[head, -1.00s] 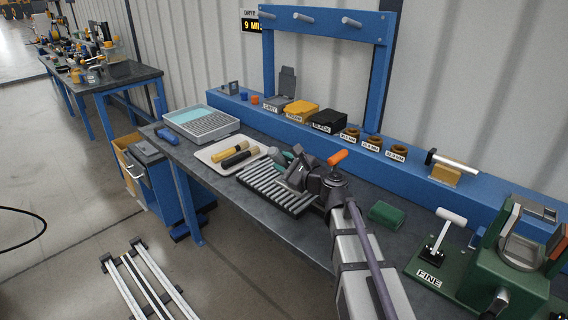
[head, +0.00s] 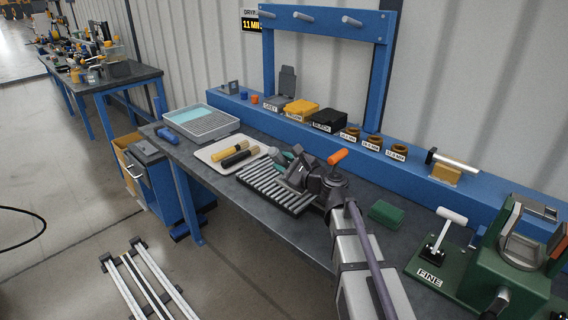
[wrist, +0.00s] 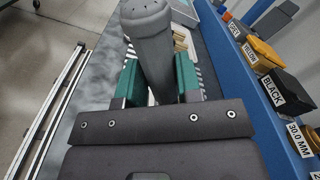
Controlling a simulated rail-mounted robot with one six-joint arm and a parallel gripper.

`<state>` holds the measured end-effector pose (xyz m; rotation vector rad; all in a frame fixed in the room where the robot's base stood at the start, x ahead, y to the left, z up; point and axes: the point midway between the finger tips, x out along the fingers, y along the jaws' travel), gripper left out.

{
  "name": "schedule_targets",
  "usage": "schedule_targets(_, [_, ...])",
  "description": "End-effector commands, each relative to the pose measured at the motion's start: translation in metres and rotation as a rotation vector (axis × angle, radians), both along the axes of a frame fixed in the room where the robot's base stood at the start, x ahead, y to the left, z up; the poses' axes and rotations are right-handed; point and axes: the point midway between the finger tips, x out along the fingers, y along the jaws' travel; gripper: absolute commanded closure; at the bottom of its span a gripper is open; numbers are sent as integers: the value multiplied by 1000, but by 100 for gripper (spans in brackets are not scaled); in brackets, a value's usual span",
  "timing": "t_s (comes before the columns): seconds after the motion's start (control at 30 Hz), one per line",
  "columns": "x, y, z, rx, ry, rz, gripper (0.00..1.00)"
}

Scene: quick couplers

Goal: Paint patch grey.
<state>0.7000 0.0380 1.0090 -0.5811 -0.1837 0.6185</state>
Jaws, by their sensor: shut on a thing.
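My gripper (wrist: 160,85) is shut on a grey, round-ended cylindrical tool (wrist: 149,45), seen between its green fingers in the wrist view. In the head view my gripper (head: 287,160) is over the slatted rack (head: 262,184), close to the white tray, and the tool is mostly hidden. The box labelled GREY (head: 287,82) stands with its lid up on the blue ledge. The boxes labelled yellow (head: 301,108) and BLACK (head: 328,117) are shut beside it. I cannot make out the patch in these views.
A green block (head: 386,214) and a green fixture labelled FINE (head: 430,279) are at the right. The drying sign (head: 254,25) reads 11 MIN.

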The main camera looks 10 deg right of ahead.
Motion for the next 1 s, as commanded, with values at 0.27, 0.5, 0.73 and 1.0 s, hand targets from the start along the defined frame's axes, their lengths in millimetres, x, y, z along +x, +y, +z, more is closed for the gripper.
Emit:
schedule_targets(0.27, [-3, -2, -2, 0, 0, -1, 98])
schedule_targets(0.5, [-13, -9, -5, 0, 0, 0, 98])
schedule_targets(0.73, [-13, -9, -5, 0, 1, -1, 98])
schedule_targets(1.0, [-13, -10, -2, 0, 0, 0, 98])
